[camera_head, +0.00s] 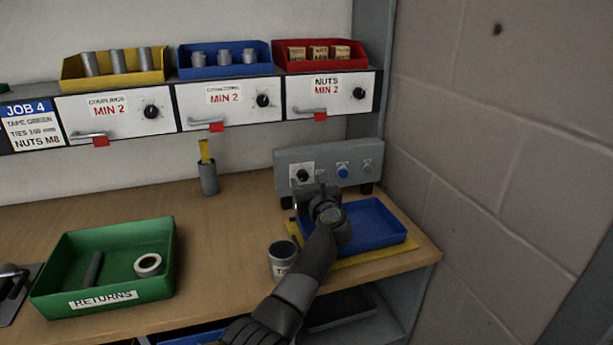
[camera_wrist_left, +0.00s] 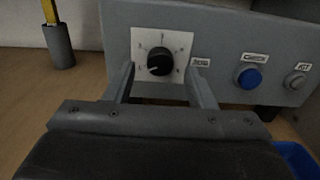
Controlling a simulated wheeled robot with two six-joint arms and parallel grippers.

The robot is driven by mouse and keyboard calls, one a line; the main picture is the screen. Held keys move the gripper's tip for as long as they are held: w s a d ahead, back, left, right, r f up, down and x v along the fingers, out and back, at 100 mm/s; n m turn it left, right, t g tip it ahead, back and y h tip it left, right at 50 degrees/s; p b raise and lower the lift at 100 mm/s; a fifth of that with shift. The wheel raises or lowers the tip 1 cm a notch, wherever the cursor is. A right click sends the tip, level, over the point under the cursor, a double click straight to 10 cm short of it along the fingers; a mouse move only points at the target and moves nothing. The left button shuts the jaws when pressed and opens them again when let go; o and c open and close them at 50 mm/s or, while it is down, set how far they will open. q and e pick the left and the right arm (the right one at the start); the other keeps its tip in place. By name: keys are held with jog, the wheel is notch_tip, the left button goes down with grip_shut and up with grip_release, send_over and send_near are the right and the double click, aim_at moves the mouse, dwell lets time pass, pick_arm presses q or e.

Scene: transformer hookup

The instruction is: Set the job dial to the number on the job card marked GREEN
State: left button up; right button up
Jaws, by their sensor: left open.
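The job dial (camera_head: 302,175) is a black knob on a white scale plate at the left of a grey control box. In the left wrist view the job dial (camera_wrist_left: 159,61) has its light mark toward the lower left; the scale numbers are too small to read. My left gripper (camera_head: 309,190) is in front of the dial. In the left wrist view the fingers of my left gripper (camera_wrist_left: 164,84) are open, one either side of the knob, with no clear contact. My right gripper is out of view.
A blue button (camera_wrist_left: 249,78) and a grey button (camera_wrist_left: 296,81) sit right of the dial. A blue tray (camera_head: 375,222) lies below the box. A grey cup (camera_head: 283,262) stands beside my arm. The green RETURNS tray (camera_head: 110,262) is at left. A wall closes the right side.

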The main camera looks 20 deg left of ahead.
pick_arm(q)
jog(key=shift+x, duration=0.85)
jog(key=shift+c, duration=0.3)
jog(key=c, duration=0.9)
jog(key=shift+r, duration=0.1)
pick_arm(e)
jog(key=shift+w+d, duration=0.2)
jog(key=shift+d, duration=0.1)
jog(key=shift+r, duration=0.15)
